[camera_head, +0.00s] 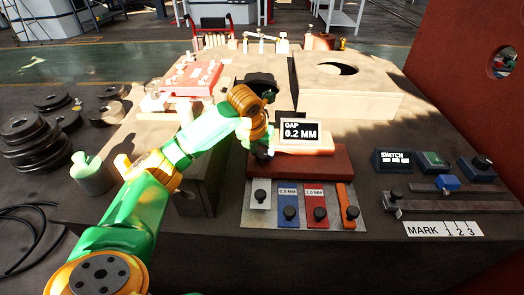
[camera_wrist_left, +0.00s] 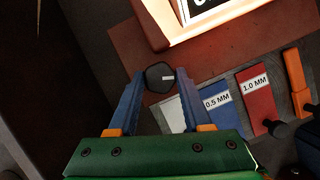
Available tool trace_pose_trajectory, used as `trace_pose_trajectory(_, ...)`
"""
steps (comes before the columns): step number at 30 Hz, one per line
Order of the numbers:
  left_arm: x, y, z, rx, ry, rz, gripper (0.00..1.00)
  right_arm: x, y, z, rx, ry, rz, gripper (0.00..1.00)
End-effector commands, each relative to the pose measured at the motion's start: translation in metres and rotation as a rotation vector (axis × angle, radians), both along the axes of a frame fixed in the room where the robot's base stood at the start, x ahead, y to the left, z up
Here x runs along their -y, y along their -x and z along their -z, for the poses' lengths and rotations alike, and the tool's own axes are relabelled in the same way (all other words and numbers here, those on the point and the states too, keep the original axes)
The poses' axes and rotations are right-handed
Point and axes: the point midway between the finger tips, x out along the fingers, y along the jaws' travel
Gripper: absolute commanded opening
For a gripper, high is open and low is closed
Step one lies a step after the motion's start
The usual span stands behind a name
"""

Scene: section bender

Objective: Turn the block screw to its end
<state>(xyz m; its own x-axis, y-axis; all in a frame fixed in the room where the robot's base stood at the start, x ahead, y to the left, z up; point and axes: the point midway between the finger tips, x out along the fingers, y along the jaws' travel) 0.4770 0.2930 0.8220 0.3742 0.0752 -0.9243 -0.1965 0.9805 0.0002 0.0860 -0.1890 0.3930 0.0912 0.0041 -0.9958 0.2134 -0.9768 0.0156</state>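The block screw's dark faceted knob (camera_wrist_left: 160,77), with a small white mark, sits between my left gripper's fingertips in the left wrist view. My left gripper (camera_wrist_left: 161,75) has blue fingers close against both sides of the knob, and it looks shut on it. In the head view my left gripper (camera_head: 262,150) is at the left end of the pale block (camera_head: 305,146), and the screw is mostly hidden there. A black display (camera_head: 300,131) on the block reads GAP 0.2 MM. My right gripper is not in view.
In front lies a plate with grey, blue (camera_head: 288,210), red (camera_head: 314,205) and orange (camera_head: 347,206) knobbed strips; two are labelled 0.5 MM and 1.0 MM. A switch box (camera_head: 392,161) and a MARK 1 2 3 label (camera_head: 443,229) are right. Dark discs (camera_head: 32,140) are stacked left.

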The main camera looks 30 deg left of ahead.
Motion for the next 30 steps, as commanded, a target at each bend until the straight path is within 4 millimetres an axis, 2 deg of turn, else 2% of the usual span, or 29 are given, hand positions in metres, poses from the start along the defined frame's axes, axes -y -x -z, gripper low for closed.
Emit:
trace_pose_trajectory(11,-0.001,0.0,-0.001,0.002,-0.001,0.064,0.0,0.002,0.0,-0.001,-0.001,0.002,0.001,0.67)
trace_pose_trajectory(30,-0.004,-0.001,-0.003,0.004,0.0,0.535,0.0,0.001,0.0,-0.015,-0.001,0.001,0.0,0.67)
